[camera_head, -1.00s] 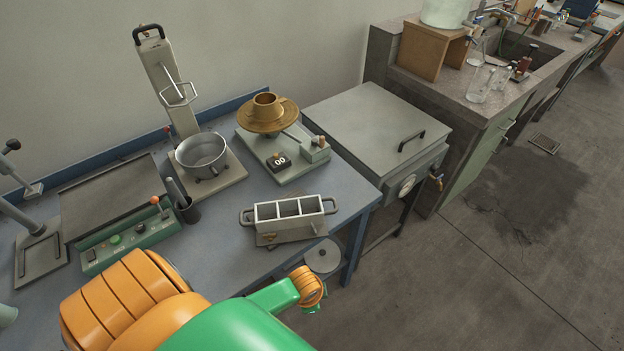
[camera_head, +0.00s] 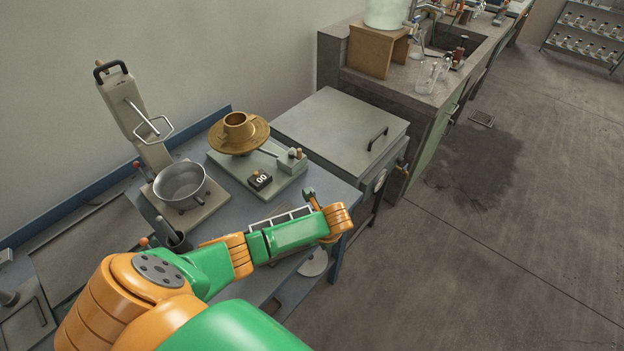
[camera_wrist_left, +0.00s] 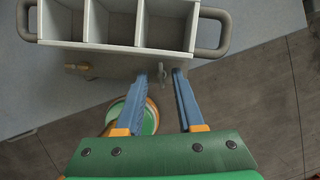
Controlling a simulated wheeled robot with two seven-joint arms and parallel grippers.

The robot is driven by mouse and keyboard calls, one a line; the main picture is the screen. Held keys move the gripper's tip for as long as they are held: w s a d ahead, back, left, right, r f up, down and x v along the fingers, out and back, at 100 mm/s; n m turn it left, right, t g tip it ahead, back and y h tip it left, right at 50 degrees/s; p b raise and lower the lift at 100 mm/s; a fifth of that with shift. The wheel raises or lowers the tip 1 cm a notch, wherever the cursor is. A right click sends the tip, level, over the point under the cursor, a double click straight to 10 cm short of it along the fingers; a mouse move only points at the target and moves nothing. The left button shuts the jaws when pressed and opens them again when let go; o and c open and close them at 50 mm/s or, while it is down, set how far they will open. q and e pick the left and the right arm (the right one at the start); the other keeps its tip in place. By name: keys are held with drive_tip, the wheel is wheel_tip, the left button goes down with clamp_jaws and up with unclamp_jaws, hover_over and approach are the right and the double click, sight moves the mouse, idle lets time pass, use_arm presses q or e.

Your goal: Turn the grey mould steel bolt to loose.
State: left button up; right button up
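The grey mould (camera_wrist_left: 120,25) has three open compartments and a loop handle at each end; the wrist view shows it at the top. In the head view my left arm covers most of the mould (camera_head: 280,218). My right gripper is not in view.
A grey lidded cabinet (camera_head: 335,130) stands right of the bench. Open floor lies further right.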

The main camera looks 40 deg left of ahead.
use_arm(q)
drive_tip(key=shift+d, duration=0.1)
clamp_jaws()
